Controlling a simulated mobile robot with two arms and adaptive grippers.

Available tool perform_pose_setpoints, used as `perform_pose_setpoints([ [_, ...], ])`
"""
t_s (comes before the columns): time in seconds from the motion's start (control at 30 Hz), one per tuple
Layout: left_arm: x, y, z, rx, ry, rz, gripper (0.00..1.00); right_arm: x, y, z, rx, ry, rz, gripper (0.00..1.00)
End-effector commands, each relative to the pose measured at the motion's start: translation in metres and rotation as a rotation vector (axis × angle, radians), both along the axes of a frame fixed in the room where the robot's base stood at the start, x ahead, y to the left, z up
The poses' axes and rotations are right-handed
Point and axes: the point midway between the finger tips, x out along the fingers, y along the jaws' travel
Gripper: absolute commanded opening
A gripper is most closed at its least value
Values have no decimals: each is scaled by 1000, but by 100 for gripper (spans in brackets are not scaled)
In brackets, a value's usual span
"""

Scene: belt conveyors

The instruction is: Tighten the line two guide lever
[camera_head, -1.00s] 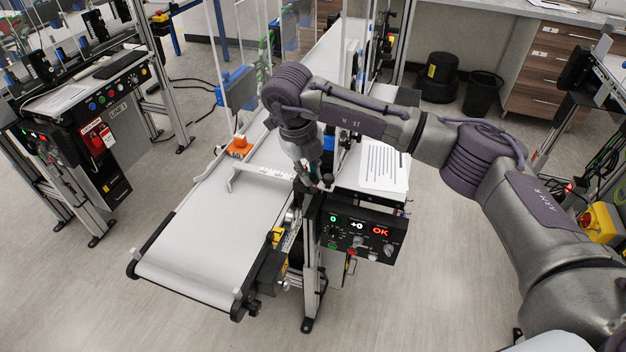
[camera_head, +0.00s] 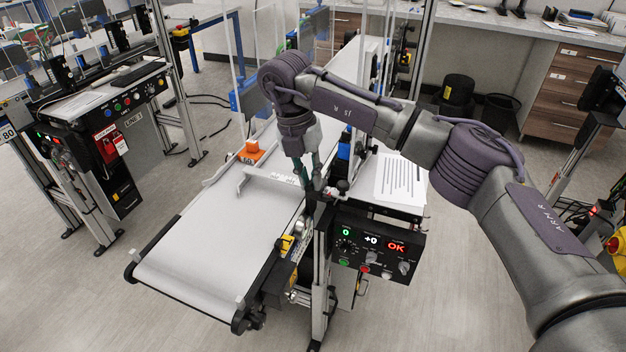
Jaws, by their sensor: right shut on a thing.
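The line two conveyor has a pale belt (camera_head: 215,240) running from the lower left toward the back. A white guide rail (camera_head: 272,186) lies across the belt's upper part. My right gripper (camera_head: 316,188) points down at the belt's right edge, just behind the control box, and is shut on a small part there, which I take to be the guide lever. The fingers and bracket hide most of the lever, so its angle cannot be told. A dark round knob (camera_head: 343,186) shows just right of the fingers. My left gripper is not in view.
The control box (camera_head: 376,246) with lit green, white and red displays sits close below my right gripper. A printed sheet (camera_head: 401,181) lies on a shelf to the right. An orange block (camera_head: 252,152) is beyond the guide rail. Upright posts and clear panels stand behind.

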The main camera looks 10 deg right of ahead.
Motion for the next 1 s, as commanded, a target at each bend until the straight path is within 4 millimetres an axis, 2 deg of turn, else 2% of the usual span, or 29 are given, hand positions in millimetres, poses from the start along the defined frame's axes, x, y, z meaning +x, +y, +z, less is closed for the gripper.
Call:
perform_pose_setpoints([
  [0.3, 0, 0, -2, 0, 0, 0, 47, 3, 2, 2, 1, -5, -77, 0],
  [0.7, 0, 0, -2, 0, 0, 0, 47, 3, 2, 3, 1, -7, -81, 0],
  [0.73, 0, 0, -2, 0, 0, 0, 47, 3, 2, 3, 1, -7, -81, 16],
  [0.87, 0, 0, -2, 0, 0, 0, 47, 3, 2, 2, 1, -5, -81, 38],
  [1.0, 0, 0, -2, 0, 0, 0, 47, 2, 2, 1, 0, -4, -80, 40],
])
